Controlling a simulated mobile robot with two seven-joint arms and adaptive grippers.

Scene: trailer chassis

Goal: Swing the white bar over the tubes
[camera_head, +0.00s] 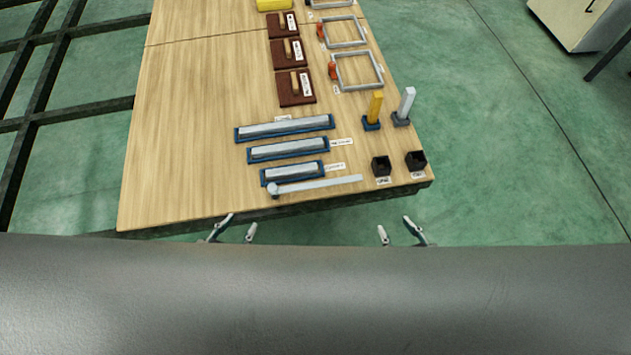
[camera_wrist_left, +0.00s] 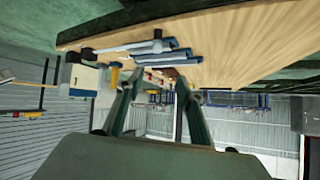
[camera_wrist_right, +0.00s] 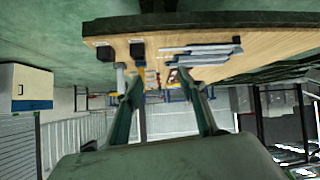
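The white bar (camera_head: 318,184) lies near the front edge of the wooden table, with its round pivot end at the left and its free end to the right. Behind it, three grey tubes (camera_head: 292,171), (camera_head: 288,149), (camera_head: 284,128) lie in blue holders, longer toward the back. The bar lies in front of the nearest tube, not across the tubes. My left gripper (camera_head: 233,231) is open and empty, off the table's front edge, left of the pivot. My right gripper (camera_head: 400,234) is open and empty, off the front edge, right of the bar's free end. The inverted wrist views show the table ahead of both.
Two black sockets (camera_head: 381,166), (camera_head: 416,160) stand right of the bar's free end. A yellow post (camera_head: 374,109) and a white post (camera_head: 405,105) stand behind them. Brown blocks and grey frames lie farther back. The table's left side (camera_head: 180,170) is clear.

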